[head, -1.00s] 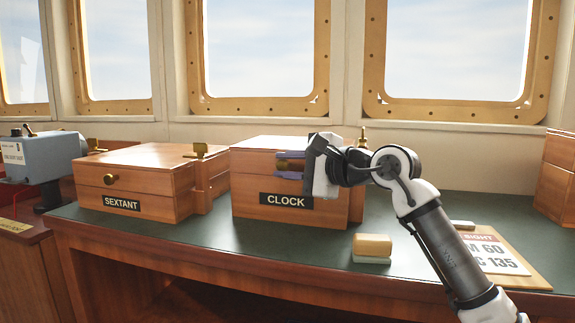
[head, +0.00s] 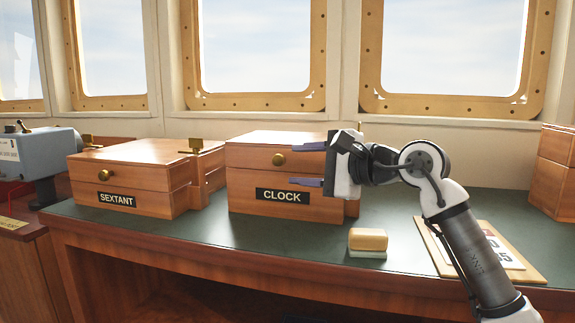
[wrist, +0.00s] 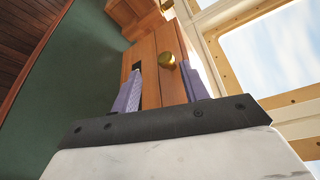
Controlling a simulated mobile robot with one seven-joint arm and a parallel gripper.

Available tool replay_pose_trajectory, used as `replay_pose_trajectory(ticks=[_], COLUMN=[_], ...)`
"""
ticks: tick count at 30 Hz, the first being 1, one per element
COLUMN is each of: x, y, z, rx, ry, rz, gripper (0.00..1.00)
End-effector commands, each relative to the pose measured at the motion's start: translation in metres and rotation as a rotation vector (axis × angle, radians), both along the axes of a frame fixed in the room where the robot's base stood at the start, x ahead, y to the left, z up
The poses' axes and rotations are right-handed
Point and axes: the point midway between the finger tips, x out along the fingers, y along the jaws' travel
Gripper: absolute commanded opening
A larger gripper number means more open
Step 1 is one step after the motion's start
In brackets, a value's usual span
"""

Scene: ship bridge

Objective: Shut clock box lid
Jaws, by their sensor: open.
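The wooden clock box (head: 240,180) stands on the green desk top with its black CLOCK label facing me. Its lid (head: 250,152) lies flat on the body, with only a thin seam between them, and looks shut. A brass knob (head: 278,160) sits on the lid's front, and the knob also shows in the wrist view (wrist: 167,61). My gripper (head: 308,165) is open and empty at the box's right front, its purple fingers pointing left. In the wrist view the fingers (wrist: 162,85) are spread, with the knob beyond them, apart from both. My gripper hides the box's right end.
The sextant box (head: 85,178) stands left of the clock box, with a grey-blue instrument (head: 45,155) farther left. A sponge-like block (head: 368,240) and a sign board (head: 450,262) lie at the right front. Windows stand behind.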

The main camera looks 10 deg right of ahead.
Motion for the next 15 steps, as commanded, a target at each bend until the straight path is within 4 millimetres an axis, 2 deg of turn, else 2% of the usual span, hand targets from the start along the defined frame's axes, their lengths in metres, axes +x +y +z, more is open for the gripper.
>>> replay_pose_trajectory(ticks=[1,6,15], x=[-0.009,-0.035,-0.060], y=[-0.010,-0.038,-0.063], z=[0.002,0.007,0.011], rx=[0.000,0.001,-0.001], ry=[-0.001,0.000,0.001], rz=[-0.003,-0.002,-0.001], gripper=[0.45,0.45,0.45])
